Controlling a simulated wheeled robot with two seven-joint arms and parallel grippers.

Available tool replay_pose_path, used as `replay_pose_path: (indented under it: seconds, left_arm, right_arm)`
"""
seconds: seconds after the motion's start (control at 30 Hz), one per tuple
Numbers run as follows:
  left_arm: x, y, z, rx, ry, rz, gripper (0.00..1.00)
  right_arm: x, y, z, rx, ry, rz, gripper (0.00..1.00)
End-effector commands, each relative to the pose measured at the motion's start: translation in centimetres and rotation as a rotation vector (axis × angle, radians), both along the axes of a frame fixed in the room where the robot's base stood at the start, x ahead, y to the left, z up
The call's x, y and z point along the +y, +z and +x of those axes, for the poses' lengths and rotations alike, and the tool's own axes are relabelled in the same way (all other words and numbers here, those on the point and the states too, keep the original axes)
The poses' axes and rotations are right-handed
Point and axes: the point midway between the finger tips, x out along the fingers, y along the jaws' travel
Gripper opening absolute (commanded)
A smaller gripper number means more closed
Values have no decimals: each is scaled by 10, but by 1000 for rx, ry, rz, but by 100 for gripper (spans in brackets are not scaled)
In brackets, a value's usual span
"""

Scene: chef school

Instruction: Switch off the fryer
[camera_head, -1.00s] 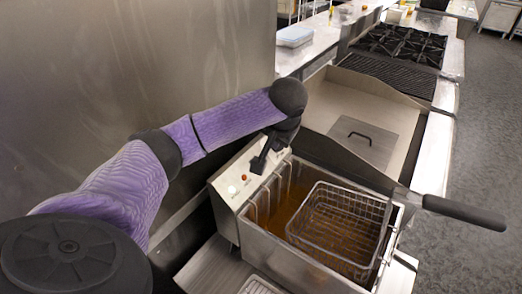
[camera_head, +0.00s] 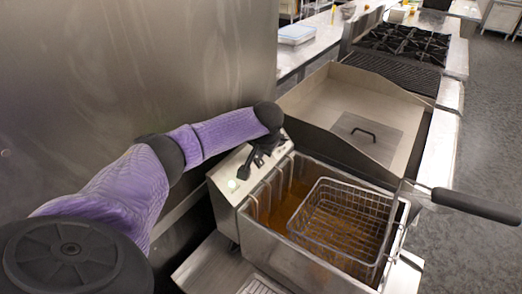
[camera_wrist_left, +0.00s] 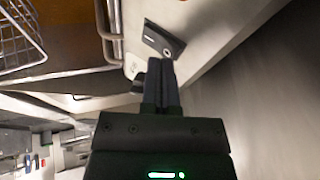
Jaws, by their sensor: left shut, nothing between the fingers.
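The fryer (camera_head: 300,262) is a steel tub of brown oil with a control panel (camera_head: 222,190) along its back left edge. A small pale light (camera_head: 232,184) shows on the panel. My left gripper (camera_head: 244,172) is shut and empty, its tips low over the panel and hiding part of it. In the left wrist view the shut fingers (camera_wrist_left: 158,64) point at a black rectangular piece with a round silver spot (camera_wrist_left: 163,41) on the panel. I cannot tell whether they touch it. A small dark part (camera_wrist_left: 139,83) sits beside the fingers. My right gripper is not in view.
A wire basket (camera_head: 342,222) sits in the oil, its black handle (camera_head: 475,205) sticking out to the right. A griddle (camera_head: 320,100) and gas burners (camera_head: 405,42) stand beyond. A steel wall (camera_head: 130,70) rises close on the left.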

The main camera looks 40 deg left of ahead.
Motion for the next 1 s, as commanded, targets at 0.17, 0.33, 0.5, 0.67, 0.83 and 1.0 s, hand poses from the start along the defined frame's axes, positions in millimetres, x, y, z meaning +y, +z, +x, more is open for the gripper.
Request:
replay_pose_path:
  seconds: [0.17,0.33,0.5,0.67,0.83,1.0]
  left_arm:
    - [3,-1,0,-7,-1,-70,0]
    - [3,-3,0,-6,-2,-67,0]
    - [0,-3,0,-6,-1,-66,0]
    - [-8,-5,1,-4,-2,-67,0]
    - [-12,-7,1,-5,-1,-65,0]
    - [-12,-8,1,-5,-1,-65,0]
  right_arm:
    - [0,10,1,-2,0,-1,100]
    - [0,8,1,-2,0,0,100]
    - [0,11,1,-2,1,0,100]
    - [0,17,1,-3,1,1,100]
    - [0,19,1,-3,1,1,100]
    - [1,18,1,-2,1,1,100]
